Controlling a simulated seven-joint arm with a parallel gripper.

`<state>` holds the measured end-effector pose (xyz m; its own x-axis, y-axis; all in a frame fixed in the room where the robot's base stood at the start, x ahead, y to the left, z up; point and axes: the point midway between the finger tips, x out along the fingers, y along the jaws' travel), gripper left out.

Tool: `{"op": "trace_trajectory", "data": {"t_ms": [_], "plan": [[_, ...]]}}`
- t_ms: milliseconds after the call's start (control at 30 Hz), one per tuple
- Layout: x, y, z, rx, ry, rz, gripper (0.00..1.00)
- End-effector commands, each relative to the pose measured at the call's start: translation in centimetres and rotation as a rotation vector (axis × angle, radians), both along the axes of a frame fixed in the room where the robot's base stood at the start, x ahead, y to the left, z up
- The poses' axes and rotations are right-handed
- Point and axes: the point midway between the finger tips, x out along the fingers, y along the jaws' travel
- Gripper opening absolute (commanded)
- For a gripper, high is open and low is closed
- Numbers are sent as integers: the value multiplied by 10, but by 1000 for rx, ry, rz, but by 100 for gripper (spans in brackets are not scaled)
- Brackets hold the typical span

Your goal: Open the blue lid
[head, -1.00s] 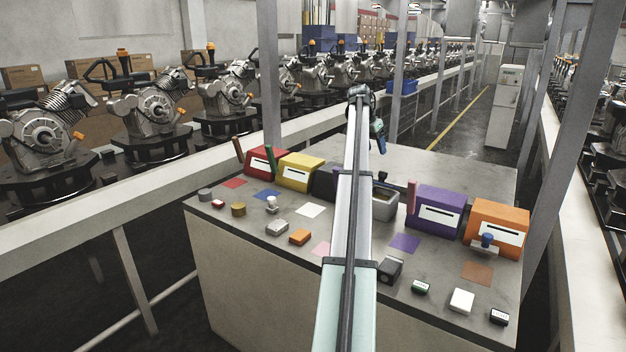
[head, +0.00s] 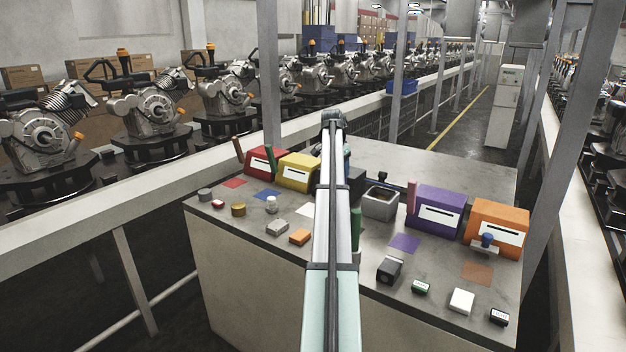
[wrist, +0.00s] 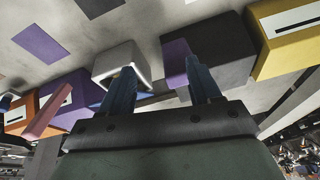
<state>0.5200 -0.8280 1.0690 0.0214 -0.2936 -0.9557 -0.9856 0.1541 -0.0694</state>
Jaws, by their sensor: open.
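I cannot make out a clearly blue lid in either view. My gripper (wrist: 160,66) is open and empty in the wrist view, its two dark blue fingers apart. Its fingertips are between an open grey bin (wrist: 122,62) and a dark box (wrist: 228,52) with a purple side face; contact cannot be told. In the head view the grey bin (head: 381,202) is right of my arm, and the dark box (head: 356,180) is partly hidden behind it. The gripper is mostly hidden by the arm there.
Red (head: 262,160), yellow (head: 298,172), purple (head: 435,213) and orange (head: 499,226) boxes line the table (head: 450,290). Several small blocks and coloured squares lie along its front. A green upright piece (head: 355,226) shows beside my arm. Grey posts rise behind.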

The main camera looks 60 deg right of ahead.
Motion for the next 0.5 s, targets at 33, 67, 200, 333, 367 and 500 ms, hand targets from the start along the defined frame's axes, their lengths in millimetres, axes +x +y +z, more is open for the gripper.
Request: {"op": "trace_trajectory", "data": {"t_ms": [33,67,200,333,367,500], "plan": [[7,6,-4,5,1,9,63],[10,8,-7,6,2,13,63],[26,21,-17,16,3,35,63],[40,32,-25,24,6,54,63],[44,34,-27,26,7,59,63],[58,44,-33,32,11,77,63]]}}
